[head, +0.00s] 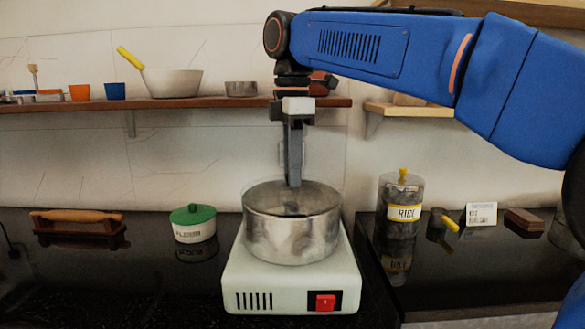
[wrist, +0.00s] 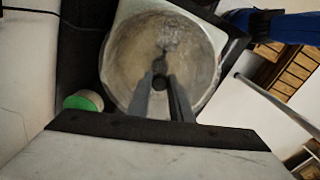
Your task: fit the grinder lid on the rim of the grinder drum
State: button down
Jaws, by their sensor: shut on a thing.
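The grinder drum (head: 292,238) is a round metal pot on a white grinder base (head: 290,285) with a red switch, in the middle of the head view. My gripper (head: 293,184) points straight down over the drum's middle. In the wrist view, my gripper (wrist: 160,84) has its two fingers close together at a small dark knob (wrist: 160,68), which I take as the knob of the grinder lid (wrist: 187,65). The lid looks see-through and lies across the drum opening. Its edge blends with the rim, so I cannot tell whether it is seated or slightly above.
A green-lidded pot (head: 194,224) and a wooden-handled tool (head: 77,222) stand left on the dark counter. A rice jar (head: 402,205), a small cup (head: 438,222) and a card (head: 481,214) stand right. A shelf (head: 190,103) with bowls runs behind.

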jog(key=shift+f, duration=0.3)
dwell(0.4)
jog(key=c, duration=0.9)
grip_release()
jog(key=shift+c, duration=0.2)
jog(key=shift+r, duration=3.15)
